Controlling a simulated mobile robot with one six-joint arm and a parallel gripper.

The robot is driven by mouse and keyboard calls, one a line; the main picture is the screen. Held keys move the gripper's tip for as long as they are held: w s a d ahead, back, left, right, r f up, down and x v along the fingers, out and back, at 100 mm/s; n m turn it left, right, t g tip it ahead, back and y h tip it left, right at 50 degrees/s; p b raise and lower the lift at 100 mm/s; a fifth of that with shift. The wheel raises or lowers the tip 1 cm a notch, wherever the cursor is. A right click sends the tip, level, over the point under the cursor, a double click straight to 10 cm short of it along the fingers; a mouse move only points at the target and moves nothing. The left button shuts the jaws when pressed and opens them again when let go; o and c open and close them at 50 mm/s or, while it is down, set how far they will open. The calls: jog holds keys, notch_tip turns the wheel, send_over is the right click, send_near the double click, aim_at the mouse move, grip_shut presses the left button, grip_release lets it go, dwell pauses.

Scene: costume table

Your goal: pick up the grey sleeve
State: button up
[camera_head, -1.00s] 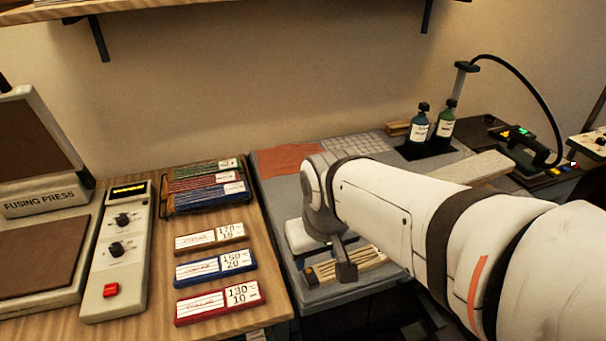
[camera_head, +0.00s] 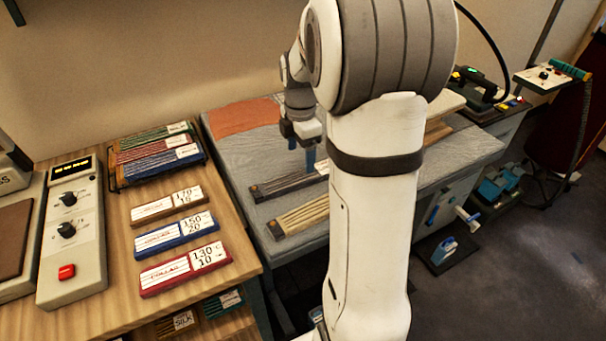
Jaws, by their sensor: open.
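My gripper (camera_head: 302,158) points down over the grey-topped table, left of my raised arm link. A grey, cloth-like surface (camera_head: 250,152) spreads left of the gripper, beside the orange-red cloth (camera_head: 245,117). I cannot tell the grey sleeve apart from this grey top with certainty. My arm hides much of the table's middle and right.
A lighter slatted strip (camera_head: 302,215) lies near the table's front edge. On the wooden table at left are labelled brown (camera_head: 168,205), blue (camera_head: 175,235) and red (camera_head: 185,268) bars, a rack (camera_head: 155,157) and a control box (camera_head: 75,235). A tool stand (camera_head: 485,85) is at right.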

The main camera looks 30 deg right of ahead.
aim_at(301, 175)
notch_tip(301, 175, down, 7)
jog(key=shift+r, duration=0.1)
dwell(0.3)
jog(key=shift+c, duration=0.4)
jog(key=c, duration=1)
